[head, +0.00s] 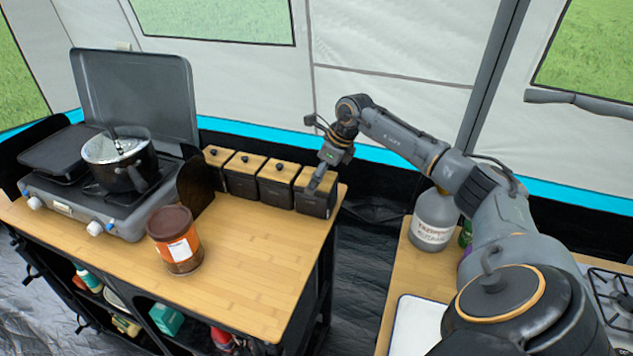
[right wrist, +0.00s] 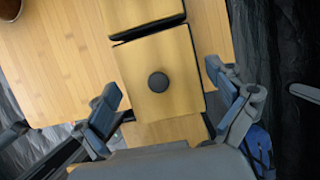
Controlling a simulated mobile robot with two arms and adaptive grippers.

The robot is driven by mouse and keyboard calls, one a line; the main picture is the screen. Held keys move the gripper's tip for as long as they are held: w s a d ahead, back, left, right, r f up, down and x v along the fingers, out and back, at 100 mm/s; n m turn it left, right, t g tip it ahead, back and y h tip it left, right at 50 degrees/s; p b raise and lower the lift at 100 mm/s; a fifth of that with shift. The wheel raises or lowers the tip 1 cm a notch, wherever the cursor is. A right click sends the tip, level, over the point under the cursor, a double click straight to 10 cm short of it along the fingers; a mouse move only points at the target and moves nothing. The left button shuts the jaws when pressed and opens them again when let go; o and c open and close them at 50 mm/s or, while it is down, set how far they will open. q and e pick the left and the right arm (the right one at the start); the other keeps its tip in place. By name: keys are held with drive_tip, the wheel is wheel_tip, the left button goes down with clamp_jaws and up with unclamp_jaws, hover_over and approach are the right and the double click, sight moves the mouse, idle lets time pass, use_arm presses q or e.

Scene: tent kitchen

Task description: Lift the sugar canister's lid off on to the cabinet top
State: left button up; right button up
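Several dark square canisters with wooden lids and black knobs stand in a row at the back of the wooden cabinet top (head: 250,270). I cannot read which one holds sugar. My right gripper (head: 316,184) is at the rightmost canister (head: 311,206), whose lid (right wrist: 140,58) is on. In the right wrist view, my right gripper (right wrist: 162,77) is open, its fingers apart on either side of this lid and its round black knob (right wrist: 158,82). Nothing is held. I cannot tell whether the fingers touch the lid. My left gripper is not in view.
A brown-lidded orange tin (head: 176,240) stands on the cabinet top. A camp stove (head: 75,205) with a pot (head: 120,162) is at the left. The front middle of the top is clear. A gap separates it from the right-hand counter, where a bottle (head: 432,222) stands.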

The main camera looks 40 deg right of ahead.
drive_tip(key=c, duration=0.7)
drive_tip(key=shift+r, duration=0.1)
